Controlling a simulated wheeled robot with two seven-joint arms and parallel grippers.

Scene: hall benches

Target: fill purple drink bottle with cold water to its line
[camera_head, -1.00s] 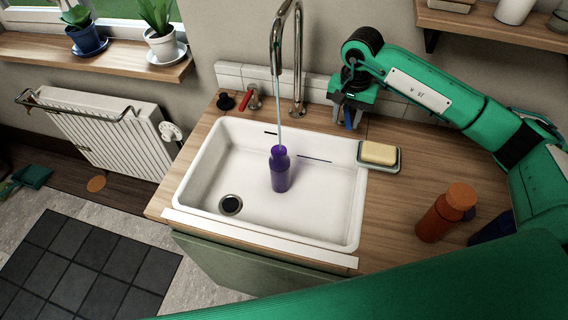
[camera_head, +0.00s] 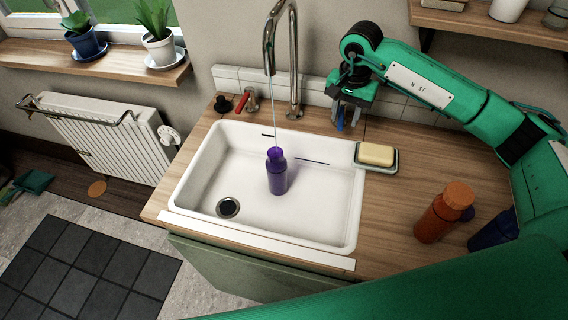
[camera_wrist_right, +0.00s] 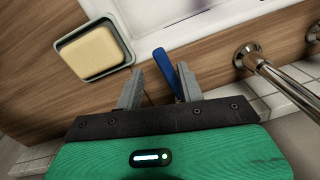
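The purple drink bottle (camera_head: 277,176) stands upright in the white sink (camera_head: 215,160). A thin stream of water (camera_head: 273,115) runs from the tall metal spout (camera_head: 268,50) into its mouth. Its fill line and water level are too small to tell. My right gripper (camera_head: 341,116) is behind the sink, right of the spout, pointing down at the blue tap lever (camera_head: 340,123). In the right wrist view the fingers of this gripper (camera_wrist_right: 160,82) are apart, with the blue lever (camera_wrist_right: 168,72) between them, close to the right finger. My left gripper is not in view.
A red tap lever (camera_head: 243,101) is left of the spout. A soap dish with soap (camera_head: 377,154) sits at the sink's right edge. An orange bottle (camera_head: 440,215) and a dark blue bottle (camera_head: 492,232) stand on the right counter. A shelf (camera_head: 490,25) hangs above.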

